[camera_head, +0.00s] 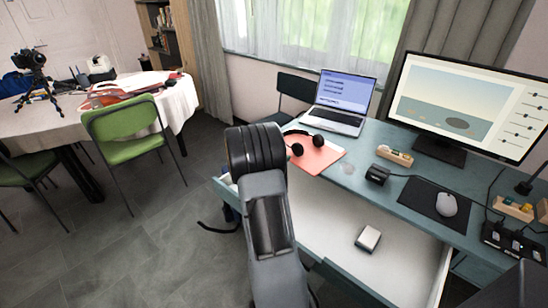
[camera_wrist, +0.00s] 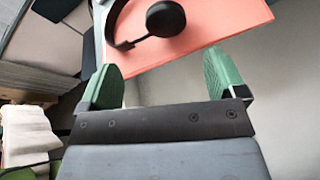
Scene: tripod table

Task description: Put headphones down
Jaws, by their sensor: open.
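The black headphones (camera_head: 318,140) lie on a salmon-pink mat (camera_head: 325,159) at the left end of the blue-grey desk (camera_head: 351,181). In the wrist view, one round ear cup (camera_wrist: 166,18) and part of the headband show on the pink mat (camera_wrist: 232,22), just beyond my fingertips. My gripper (camera_wrist: 160,78) is open, its two green fingers wide apart with nothing between them. In the head view my own arm hides the gripper and may cover part of the headphones.
A laptop (camera_head: 338,117) stands behind the mat and a monitor (camera_head: 468,105) at right. A mouse (camera_head: 447,204) lies on a dark pad. The desk's white drawer (camera_head: 402,275) is pulled open, with a small white box (camera_head: 368,239) inside. A green chair (camera_head: 124,124) stands left.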

